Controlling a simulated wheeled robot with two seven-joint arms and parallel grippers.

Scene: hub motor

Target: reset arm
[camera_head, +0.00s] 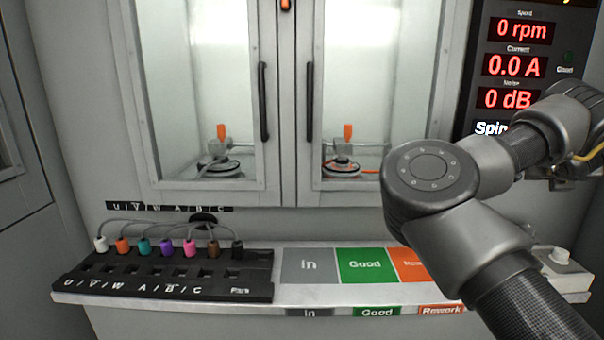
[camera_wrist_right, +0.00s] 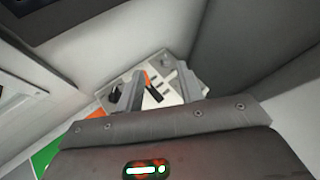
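My right arm (camera_head: 440,200) comes in from the lower right of the head view, bends at a large grey joint, and runs back to the right edge. Its gripper cannot be made out in that view. In the right wrist view my right gripper (camera_wrist_right: 162,90) shows two grey fingers spread apart with nothing between them. Beyond the fingers is a light box (camera_wrist_right: 160,82) with an orange part and dark slots. My left arm and gripper are not in view.
A shelf (camera_head: 310,295) carries a black connector block (camera_head: 165,285) with several coloured plugs, and In, Good (camera_head: 367,265) and orange pads. Behind it stands a cabinet with two closed glass doors (camera_head: 205,90). A display (camera_head: 515,65) reads 0 rpm, 0.0 A, 0 dB.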

